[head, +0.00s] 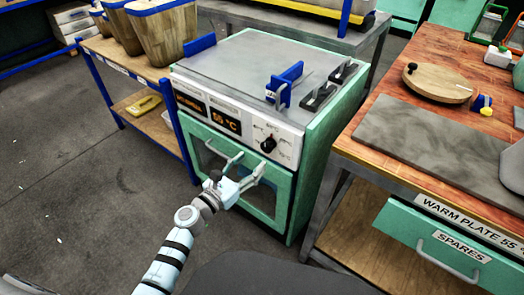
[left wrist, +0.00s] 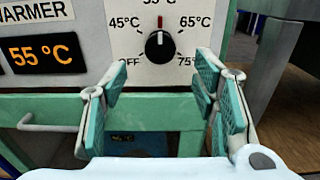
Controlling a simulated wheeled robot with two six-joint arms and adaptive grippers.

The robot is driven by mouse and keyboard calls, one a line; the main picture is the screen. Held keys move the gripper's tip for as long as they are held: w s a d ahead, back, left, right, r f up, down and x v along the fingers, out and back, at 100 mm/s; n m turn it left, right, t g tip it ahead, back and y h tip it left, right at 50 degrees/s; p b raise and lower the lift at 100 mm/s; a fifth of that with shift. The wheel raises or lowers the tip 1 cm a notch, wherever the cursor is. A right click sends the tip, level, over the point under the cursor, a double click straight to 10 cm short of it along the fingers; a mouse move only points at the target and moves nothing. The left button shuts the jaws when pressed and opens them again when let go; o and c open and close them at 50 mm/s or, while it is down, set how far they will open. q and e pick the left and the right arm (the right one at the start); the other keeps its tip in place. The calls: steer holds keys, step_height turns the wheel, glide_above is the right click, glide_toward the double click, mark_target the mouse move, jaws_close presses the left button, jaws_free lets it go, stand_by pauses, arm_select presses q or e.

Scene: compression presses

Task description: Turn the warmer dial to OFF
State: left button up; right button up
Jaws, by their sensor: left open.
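The warmer dial (head: 268,144) is a round black knob on the white front panel of the green warmer (head: 322,150). In the left wrist view the dial (left wrist: 159,47) has its pale pointer line straight up, toward a red mark at the 55°C position. OFF (left wrist: 129,62) is printed at its lower left. My left gripper (head: 250,172) is open and empty, in front of the warmer and below the dial. In the left wrist view its fingers (left wrist: 160,80) stand apart on either side, with the dial above and between them, not gripped. My right gripper is not in view.
The display (left wrist: 46,53) reads 55 °C. A door handle (head: 224,158) sticks out below the panel. Blue and black levers (head: 286,84) stand on the warmer's top. A wooden bench (head: 440,60) with a grey mat (head: 420,140) is at right; a bin shelf stands left.

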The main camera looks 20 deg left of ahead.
mark_target(265, 149)
arm_select(q)
steer(key=b+x, duration=0.1)
steer(key=x, duration=0.4)
steer(key=shift+w+d+f, duration=0.15)
steer(key=shift+w, duration=0.2)
steer(key=shift+w+d, duration=0.15)
steer(key=shift+w, duration=0.2)
steer(key=shift+c, duration=1.3)
steer(key=c, duration=0.9)
